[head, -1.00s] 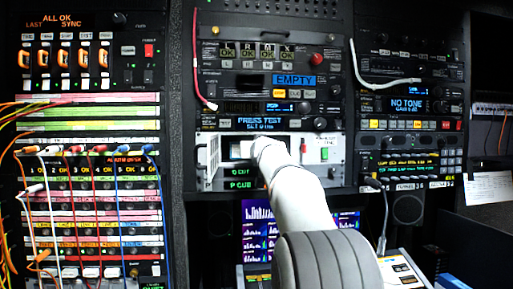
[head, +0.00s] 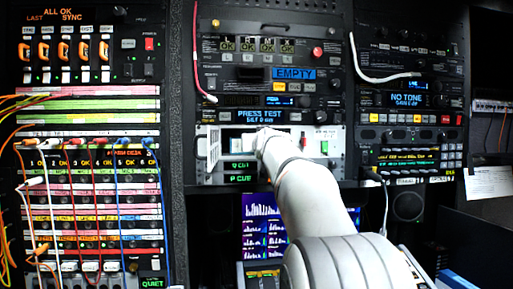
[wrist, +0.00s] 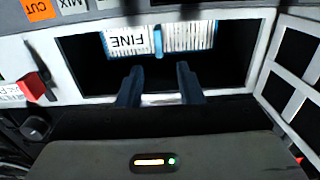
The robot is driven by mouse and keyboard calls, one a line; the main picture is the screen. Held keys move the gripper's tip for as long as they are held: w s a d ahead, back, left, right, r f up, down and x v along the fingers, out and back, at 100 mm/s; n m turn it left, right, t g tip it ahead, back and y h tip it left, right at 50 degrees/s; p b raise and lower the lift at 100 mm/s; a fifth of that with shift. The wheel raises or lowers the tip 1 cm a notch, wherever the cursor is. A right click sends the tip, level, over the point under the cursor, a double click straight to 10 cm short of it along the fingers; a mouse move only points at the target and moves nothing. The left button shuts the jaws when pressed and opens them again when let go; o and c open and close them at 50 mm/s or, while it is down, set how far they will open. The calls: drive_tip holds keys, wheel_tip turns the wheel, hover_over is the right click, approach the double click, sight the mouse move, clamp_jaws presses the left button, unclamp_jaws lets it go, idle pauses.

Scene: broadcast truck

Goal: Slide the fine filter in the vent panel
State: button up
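The vent panel (head: 335,142) is a white unit in the middle rack, with a dark rectangular opening. In the wrist view its opening (wrist: 85,72) lies ahead of me. The fine filter (wrist: 130,40) shows at the opening's top edge, with an upside-down FINE label, white pleats and a blue upright tab (wrist: 158,42) in its middle. How deep it sits I cannot tell. My gripper (wrist: 160,75) is open and empty; its two dark fingers reach toward the opening, either side of the tab's line and short of it. In the head view my white arm hides the fingers.
A white barred door (head: 213,148) stands swung open at the opening's left; it shows at right in the wrist view (wrist: 295,80). A red switch (wrist: 33,86) sits beside the opening. Patch cables (head: 70,145) hang at the left rack. Green-lettered displays (head: 241,172) are just below.

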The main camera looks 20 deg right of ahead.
drive_tip(key=shift+b+v, duration=0.4)
drive_tip(key=shift+v, duration=1.15)
drive_tip(key=s+a+f+n+g+y, duration=0.1)
drive_tip(key=s+a+f+g, duration=0.1)
drive_tip(key=s+a+f, duration=0.45)
drive_tip(key=s+a+f+g+y, duration=0.2)
drive_tip(key=s+a+f+g, duration=0.1)
drive_tip(key=f, duration=0.6)
drive_tip(key=s+a+f+n+g+y, duration=0.1)
drive_tip(key=s+a+f+g, duration=0.1)
drive_tip(key=s+a+f, duration=0.45)
drive_tip(key=s+a+f+g, duration=0.1)
drive_tip(key=s+f+g, duration=0.2)
drive_tip(key=s+f, duration=0.7)
drive_tip(key=s+a+f+n+g+y, duration=0.1)
drive_tip(key=s+f+g, duration=0.3)
drive_tip(key=s+f, duration=0.6)
drive_tip(key=shift+s+a+f, duration=0.25)
drive_tip(key=shift+a+f, duration=0.1)
drive_tip(key=shift+f, duration=0.65)
